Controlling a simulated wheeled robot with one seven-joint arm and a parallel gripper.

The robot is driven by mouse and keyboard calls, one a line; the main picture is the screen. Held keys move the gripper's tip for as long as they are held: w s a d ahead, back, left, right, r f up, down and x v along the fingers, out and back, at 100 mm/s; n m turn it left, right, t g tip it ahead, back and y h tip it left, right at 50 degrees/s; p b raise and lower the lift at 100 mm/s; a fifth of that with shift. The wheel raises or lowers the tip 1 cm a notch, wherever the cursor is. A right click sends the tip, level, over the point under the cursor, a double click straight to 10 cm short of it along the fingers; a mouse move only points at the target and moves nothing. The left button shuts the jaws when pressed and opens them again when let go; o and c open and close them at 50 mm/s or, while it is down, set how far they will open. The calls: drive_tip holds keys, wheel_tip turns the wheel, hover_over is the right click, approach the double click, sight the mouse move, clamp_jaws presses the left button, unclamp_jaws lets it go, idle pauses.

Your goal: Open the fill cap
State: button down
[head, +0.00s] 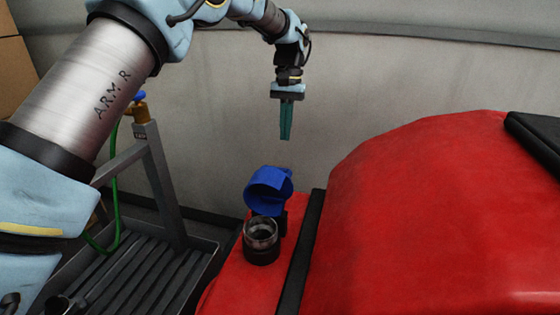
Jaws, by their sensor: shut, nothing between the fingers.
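The blue fill cap (268,190) stands tipped up behind the filler neck on the red scrubber (420,220). The neck (261,240) is a short dark cylinder, and its round mouth shows uncovered. The cap's lower edge is close to the neck's rear rim; the hinge between them is hidden. My gripper (286,138) points down in the air above the cap and apart from it. Its teal fingers are together with nothing between them.
A black strip (300,252) runs along the red body right of the neck. A black part (537,140) sits at the upper right. At left are a grey metal stand with slats (135,270), a green hose (116,195) and a brass tap with a blue handle (140,108). A pale wall is behind.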

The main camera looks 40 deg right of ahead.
drive_tip(key=s+a+f+p, duration=0.2)
drive_tip(key=a+f+p, duration=0.2)
drive_tip(key=f, duration=0.2)
drive_tip(key=shift+s+a+f, duration=0.15)
drive_tip(key=shift+s+f, duration=0.1)
drive_tip(key=shift+s, duration=0.1)
drive_tip(key=shift+s+a+r, duration=0.6)
drive_tip(key=shift+a+r, duration=0.15)
drive_tip(key=shift+a, duration=0.15)
drive_tip(key=shift+d+f, duration=0.1)
drive_tip(key=shift+w+r, duration=0.1)
drive_tip(key=shift+r, duration=0.2)
wheel_tip(320, 180, up, 10)
drive_tip(key=d+b, duration=0.1)
drive_tip(key=b, duration=0.1)
drive_tip(key=shift+w+d, duration=0.3)
drive_tip(key=shift+w, duration=0.15)
